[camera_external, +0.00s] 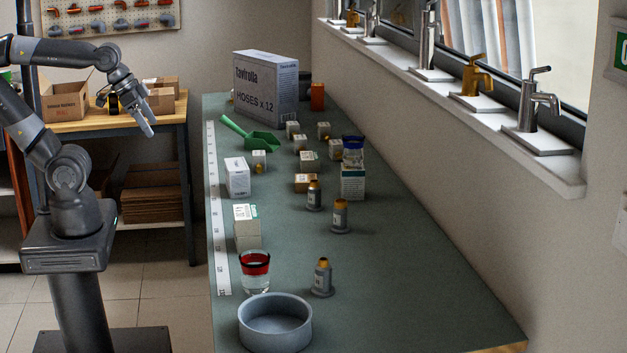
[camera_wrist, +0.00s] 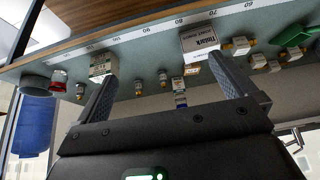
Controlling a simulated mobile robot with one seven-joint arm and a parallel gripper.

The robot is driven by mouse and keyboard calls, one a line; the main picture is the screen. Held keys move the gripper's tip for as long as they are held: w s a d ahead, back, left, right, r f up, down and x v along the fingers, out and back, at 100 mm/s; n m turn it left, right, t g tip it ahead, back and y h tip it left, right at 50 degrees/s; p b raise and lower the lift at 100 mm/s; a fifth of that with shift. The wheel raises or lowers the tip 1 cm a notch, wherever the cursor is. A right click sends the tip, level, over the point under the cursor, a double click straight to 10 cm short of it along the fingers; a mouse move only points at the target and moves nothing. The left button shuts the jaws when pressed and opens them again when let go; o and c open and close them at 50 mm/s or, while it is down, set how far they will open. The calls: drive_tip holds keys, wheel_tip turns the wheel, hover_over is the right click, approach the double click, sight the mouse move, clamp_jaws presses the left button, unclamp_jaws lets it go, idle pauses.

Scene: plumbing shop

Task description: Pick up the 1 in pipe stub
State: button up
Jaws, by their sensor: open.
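Three short grey upright pieces with brass-coloured tops stand on the green counter (camera_external: 270,215): one near the front (camera_external: 321,279), one in the middle (camera_external: 340,217) and one just behind it (camera_external: 314,196). I cannot read sizes, so I cannot tell which is the 1 in pipe stub. In the wrist view they show small, one at left (camera_wrist: 80,91) and two between the fingers (camera_wrist: 138,88) (camera_wrist: 162,78). My gripper (camera_external: 148,128) is raised left of the counter, well apart from them. In the wrist view my gripper (camera_wrist: 162,70) is open and empty.
Taps line the windowsill.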

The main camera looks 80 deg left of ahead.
drive_tip(key=c, duration=0.9)
drive_tip(key=shift+c, duration=0.2)
drive_tip(key=m+h, duration=0.1)
drive_tip(key=m, duration=0.1)
hover_over(336, 201)
drive_tip(key=s+a, duration=0.1)
drive_tip(key=s, duration=0.3)
wheel_tip(336, 201, down, 11)
drive_tip(key=shift+x, duration=5.25)
